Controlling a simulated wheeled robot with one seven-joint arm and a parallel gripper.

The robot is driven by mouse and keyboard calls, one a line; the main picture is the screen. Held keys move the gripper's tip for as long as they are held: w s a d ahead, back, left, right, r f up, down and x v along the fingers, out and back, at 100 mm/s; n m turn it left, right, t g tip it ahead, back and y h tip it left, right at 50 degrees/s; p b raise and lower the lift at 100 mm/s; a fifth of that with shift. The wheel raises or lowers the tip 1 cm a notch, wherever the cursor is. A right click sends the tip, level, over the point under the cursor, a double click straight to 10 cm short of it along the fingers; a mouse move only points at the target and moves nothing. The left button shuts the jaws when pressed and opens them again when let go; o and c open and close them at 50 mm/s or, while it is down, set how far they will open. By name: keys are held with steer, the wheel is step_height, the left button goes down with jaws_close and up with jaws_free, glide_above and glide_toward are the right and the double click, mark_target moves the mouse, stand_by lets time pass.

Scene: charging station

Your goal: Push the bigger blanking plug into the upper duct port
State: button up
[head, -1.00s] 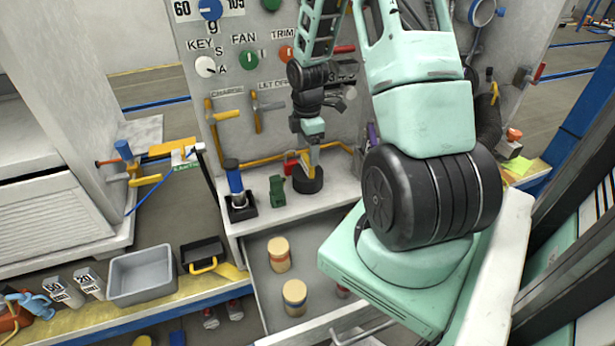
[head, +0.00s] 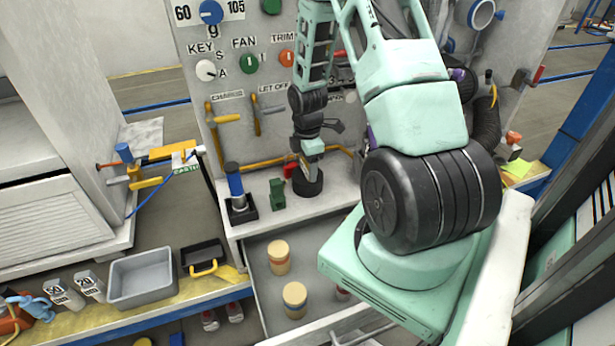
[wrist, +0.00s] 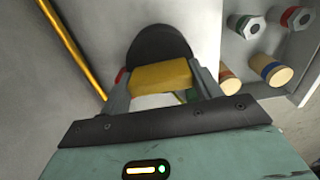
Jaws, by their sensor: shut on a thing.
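The bigger blanking plug, a round black disc (head: 308,184) with a yellow grip block (wrist: 160,76), is at the grey bench shelf below the control panel. It seems to rest on the shelf, though its underside is hidden. My gripper (head: 306,164) is above the disc and shut on the yellow block; in the wrist view a finger (wrist: 116,92) lies on each side of it. A round port with a blue rim (head: 482,13), probably the upper duct port, is at the top right of the panel, right of my arm.
A green block (head: 277,193) and a blue-topped cylinder (head: 236,181) in a black holder stand left of the plug. A yellow pipe (head: 262,164) runs behind. Below is an open drawer (head: 262,310) with tan cylinders (head: 278,257). A black hose (head: 487,128) hangs at the right.

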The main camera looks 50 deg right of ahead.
steer(key=shift+r, duration=0.1)
step_height(320, 180, up, 18)
steer(key=shift+p, duration=0.35)
stand_by(0.4)
